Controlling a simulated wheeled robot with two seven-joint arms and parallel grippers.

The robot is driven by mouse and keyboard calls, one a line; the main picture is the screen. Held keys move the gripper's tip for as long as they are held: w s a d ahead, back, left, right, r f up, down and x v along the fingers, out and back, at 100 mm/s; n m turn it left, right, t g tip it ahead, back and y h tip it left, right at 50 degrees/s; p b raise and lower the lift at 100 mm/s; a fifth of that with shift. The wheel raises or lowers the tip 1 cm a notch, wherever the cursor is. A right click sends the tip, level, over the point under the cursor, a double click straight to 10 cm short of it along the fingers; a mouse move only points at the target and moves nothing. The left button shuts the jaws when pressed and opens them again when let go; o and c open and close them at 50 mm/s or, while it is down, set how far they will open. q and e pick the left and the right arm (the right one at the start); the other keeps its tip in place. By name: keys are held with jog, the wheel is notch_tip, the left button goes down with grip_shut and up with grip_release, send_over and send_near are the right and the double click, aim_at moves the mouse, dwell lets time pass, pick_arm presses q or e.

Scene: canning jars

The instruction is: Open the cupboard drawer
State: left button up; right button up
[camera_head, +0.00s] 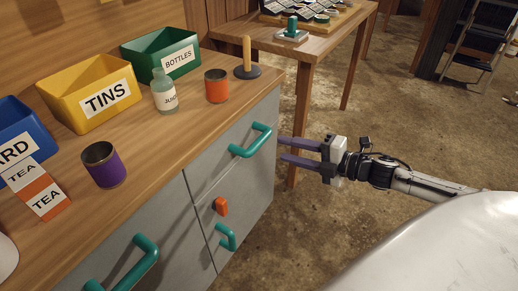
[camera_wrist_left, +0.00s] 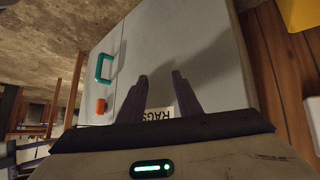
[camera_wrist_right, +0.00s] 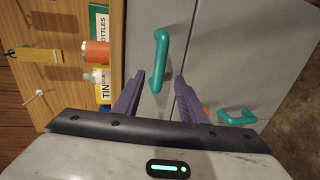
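The grey cupboard (camera_head: 172,215) has a drawer front (camera_head: 215,160) at its upper right with a teal bar handle (camera_head: 262,138). The drawer looks closed, flush with the front. My right gripper (camera_head: 282,149) is open and empty, a little to the right of the handle and pointing at it. In the right wrist view the handle (camera_wrist_right: 160,55) appears between and beyond the open fingers; I cannot tell whether they touch it.
Below the drawer are an orange latch (camera_head: 221,206) and a teal door handle (camera_head: 227,237). Another teal handle (camera_head: 140,265) is at the left. The cupboard top holds bins, an orange tin (camera_head: 216,88), a purple tin (camera_head: 104,166) and a bottle (camera_head: 164,97).

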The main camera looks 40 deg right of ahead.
aim_at(262, 144)
jog(key=shift+b+x, duration=1.15)
jog(key=shift+x, duration=3.95)
grip_shut()
